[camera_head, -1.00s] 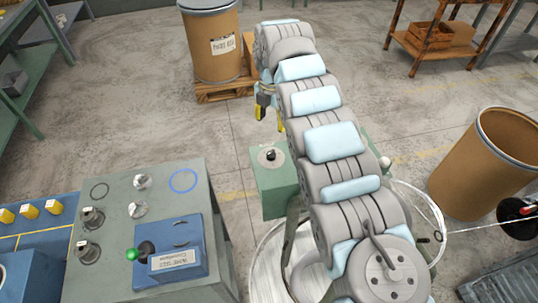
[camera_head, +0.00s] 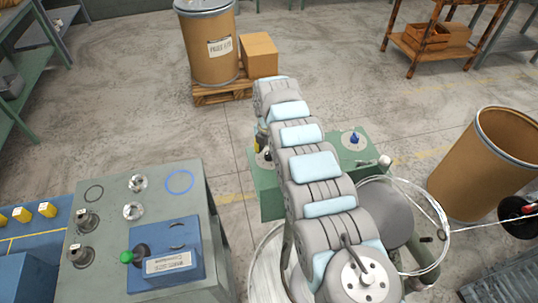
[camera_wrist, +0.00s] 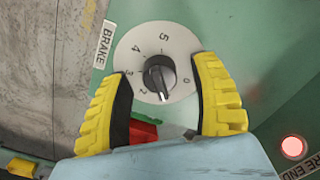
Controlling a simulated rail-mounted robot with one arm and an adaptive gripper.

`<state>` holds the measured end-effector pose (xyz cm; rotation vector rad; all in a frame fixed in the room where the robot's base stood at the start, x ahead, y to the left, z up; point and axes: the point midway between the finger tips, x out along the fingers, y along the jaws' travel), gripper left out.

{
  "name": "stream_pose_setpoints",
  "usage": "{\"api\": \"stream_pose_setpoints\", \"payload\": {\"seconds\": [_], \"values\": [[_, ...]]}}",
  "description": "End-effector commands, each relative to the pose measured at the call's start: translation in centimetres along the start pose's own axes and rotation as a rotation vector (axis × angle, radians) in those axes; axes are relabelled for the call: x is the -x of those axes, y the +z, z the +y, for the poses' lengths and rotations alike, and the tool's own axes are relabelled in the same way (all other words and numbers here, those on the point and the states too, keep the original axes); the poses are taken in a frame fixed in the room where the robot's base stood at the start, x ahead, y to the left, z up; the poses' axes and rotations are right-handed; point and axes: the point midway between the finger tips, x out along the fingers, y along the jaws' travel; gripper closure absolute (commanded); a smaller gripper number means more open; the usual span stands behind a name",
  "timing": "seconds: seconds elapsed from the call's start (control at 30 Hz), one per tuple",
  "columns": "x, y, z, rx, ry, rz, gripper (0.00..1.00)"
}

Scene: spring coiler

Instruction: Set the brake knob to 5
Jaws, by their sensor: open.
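The brake knob (camera_wrist: 159,74) is a dark grey knob on a round white dial (camera_wrist: 178,52) with a BRAKE label beside it. In the wrist view its pale pointer line points down, away from the 5 at the top; the numbers 4, 3 and 2 run down the left side. My gripper (camera_wrist: 163,68) is open, its yellow fingers on either side of the knob with gaps visible. I cannot tell how deep the fingertips reach. In the head view my arm mostly hides the knob and gripper at the green box (camera_head: 268,200).
A blue knob (camera_head: 354,139) stands on the green box's right part, near a wire coil (camera_head: 441,235). A red lamp (camera_wrist: 293,147) glows at the wrist view's lower right. A grey control console (camera_head: 110,215) stands left, a fibre drum (camera_head: 209,45) behind.

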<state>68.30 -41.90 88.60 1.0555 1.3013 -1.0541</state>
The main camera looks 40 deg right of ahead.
Motion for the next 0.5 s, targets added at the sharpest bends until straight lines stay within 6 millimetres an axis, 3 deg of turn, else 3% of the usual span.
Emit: {"api": "stream_pose_setpoints", "payload": {"seconds": [0.37,0.5], "values": [[-0.47,0.01,0.01,0.001,0.000,-0.001,0.37],[-0.47,0.02,0.00,0.000,0.000,-0.001,0.72]]}}
